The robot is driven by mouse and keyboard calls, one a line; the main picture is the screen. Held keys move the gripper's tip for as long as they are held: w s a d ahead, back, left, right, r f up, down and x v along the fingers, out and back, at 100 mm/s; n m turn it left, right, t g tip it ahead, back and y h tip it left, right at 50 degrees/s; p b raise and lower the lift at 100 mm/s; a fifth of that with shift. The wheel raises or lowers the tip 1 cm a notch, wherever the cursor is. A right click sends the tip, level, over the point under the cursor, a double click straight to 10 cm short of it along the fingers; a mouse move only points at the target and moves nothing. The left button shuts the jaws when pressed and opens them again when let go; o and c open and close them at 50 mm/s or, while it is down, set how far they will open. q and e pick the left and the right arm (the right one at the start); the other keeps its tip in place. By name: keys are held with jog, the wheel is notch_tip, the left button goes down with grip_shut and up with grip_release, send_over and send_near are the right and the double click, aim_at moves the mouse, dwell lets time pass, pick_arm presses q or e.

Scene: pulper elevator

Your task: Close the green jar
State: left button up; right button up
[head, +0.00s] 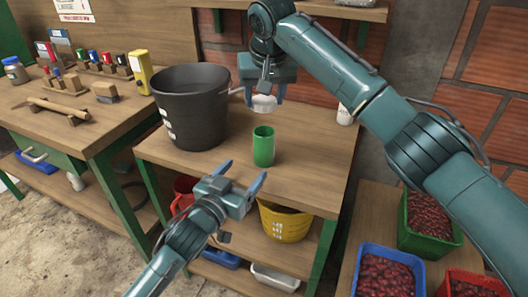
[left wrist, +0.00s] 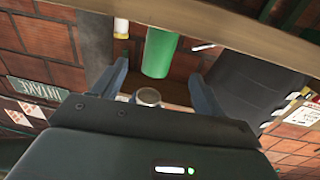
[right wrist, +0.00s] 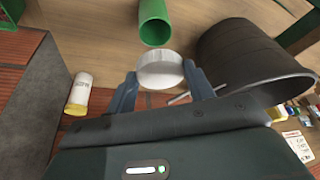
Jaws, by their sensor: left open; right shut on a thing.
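The green jar (head: 263,148) stands upright on the workbench, its top uncovered. It also shows in the left wrist view (left wrist: 160,52) and the right wrist view (right wrist: 154,22). My right gripper (head: 264,100) is shut on a round white lid (head: 263,104), held above and behind the jar, apart from it. The lid fills the jaws in the right wrist view (right wrist: 160,70). My left gripper (head: 242,176) is open and empty in front of the jar. In the left wrist view the jar lies beyond and between the fingertips, with a gap around it.
A large black bucket (head: 191,108) stands left of the jar, a thin handle sticking out toward my right gripper. A small white bottle (right wrist: 80,92) stands at the bench's back right. A yellow bucket (head: 285,222) sits on the lower shelf. The bench right of the jar is clear.

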aim_at(259, 153)
pick_arm(q)
jog(key=x, duration=1.1)
jog(key=c, duration=1.5)
jog(key=shift+o, duration=0.2)
pick_arm(e)
jog(key=shift+f, duration=2.5)
jog(key=shift+f, duration=0.85)
jog(key=shift+f, duration=0.6)
